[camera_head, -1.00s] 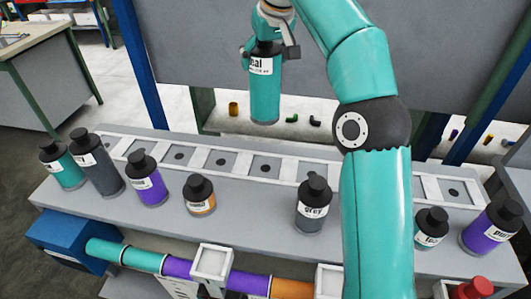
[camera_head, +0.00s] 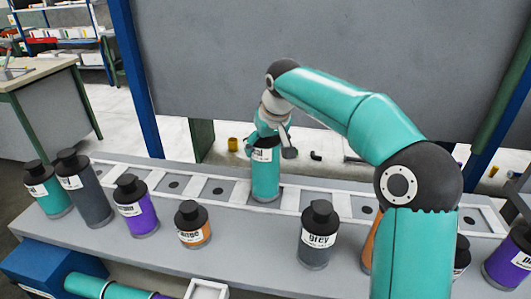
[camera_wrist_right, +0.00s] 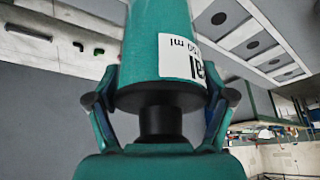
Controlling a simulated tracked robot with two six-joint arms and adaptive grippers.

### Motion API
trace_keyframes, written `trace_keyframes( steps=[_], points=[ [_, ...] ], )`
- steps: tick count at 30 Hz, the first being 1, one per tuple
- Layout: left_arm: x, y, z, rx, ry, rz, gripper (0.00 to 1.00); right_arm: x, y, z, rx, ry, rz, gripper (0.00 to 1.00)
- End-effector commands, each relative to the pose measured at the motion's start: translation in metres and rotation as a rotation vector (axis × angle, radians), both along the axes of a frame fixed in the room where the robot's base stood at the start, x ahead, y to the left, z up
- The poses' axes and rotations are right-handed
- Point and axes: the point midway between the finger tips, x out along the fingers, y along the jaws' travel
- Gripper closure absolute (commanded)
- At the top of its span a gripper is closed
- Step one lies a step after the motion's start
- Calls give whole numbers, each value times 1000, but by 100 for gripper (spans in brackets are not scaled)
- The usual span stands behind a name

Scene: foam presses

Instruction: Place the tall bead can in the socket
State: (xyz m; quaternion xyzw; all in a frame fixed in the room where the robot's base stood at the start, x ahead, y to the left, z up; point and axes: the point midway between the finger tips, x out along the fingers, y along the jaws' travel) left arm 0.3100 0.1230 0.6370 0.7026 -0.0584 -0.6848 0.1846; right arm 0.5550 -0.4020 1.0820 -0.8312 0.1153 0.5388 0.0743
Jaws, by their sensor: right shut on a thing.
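A tall teal can (camera_head: 265,178) with a dark cap and white label stands upright over the row of sockets. My right gripper (camera_head: 268,148) is shut around its top from above. In the right wrist view, the fingers (camera_wrist_right: 161,98) close on the dark cap end of the can (camera_wrist_right: 165,35). The socket row (camera_head: 218,187) is a pale frame with grey square cells and dark centre holes. The can's base covers one cell near the middle; I cannot tell whether it is seated or just above. My left gripper is not in view.
Several capped cans stand along the bench front: teal (camera_head: 47,192), dark grey (camera_head: 85,187), purple (camera_head: 137,208), orange (camera_head: 193,225), grey (camera_head: 319,235) and another purple (camera_head: 510,262). My right arm hides part of the right side. Neighbouring cells left of the held can are empty.

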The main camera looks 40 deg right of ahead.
Motion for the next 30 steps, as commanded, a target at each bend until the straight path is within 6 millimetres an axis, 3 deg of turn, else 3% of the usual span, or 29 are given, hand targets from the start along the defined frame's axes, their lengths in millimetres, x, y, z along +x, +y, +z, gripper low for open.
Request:
trace_keyframes(
  steps=[3,15,16,19,30],
  points=[
    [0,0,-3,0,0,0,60,-1,-1,-13,-1,-1,0,88],
    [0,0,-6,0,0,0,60,0,0,-17,0,-3,-1,88],
    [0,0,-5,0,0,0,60,0,0,-17,0,-1,0,14],
    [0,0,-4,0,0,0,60,0,0,-17,0,0,0,0],
    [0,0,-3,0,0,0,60,0,0,-14,0,-1,0,0]
  ],
)
